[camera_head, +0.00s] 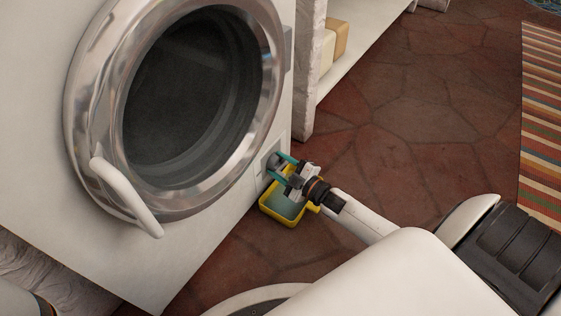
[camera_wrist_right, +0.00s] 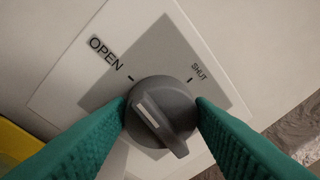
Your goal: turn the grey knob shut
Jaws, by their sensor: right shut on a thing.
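The grey knob (camera_wrist_right: 172,116) sits on a square plate marked OPEN at upper left and SHUT at upper right. Its white mark points up and left, roughly toward the OPEN tick. My right gripper (camera_head: 279,167) is at the low front corner of the white washing machine (camera_head: 215,240). In the right wrist view its teal fingers (camera_wrist_right: 162,105) are shut on the knob, one on each side. In the head view the fingers partly hide the knob.
A yellow tray (camera_head: 266,213) stands on the floor under the knob, below my right gripper. The machine's round door (camera_head: 75,105) has a white handle (camera_head: 127,197) that sticks out. A white shelf (camera_head: 306,75) stands behind. The stone floor to the right is clear up to a striped rug (camera_head: 541,120).

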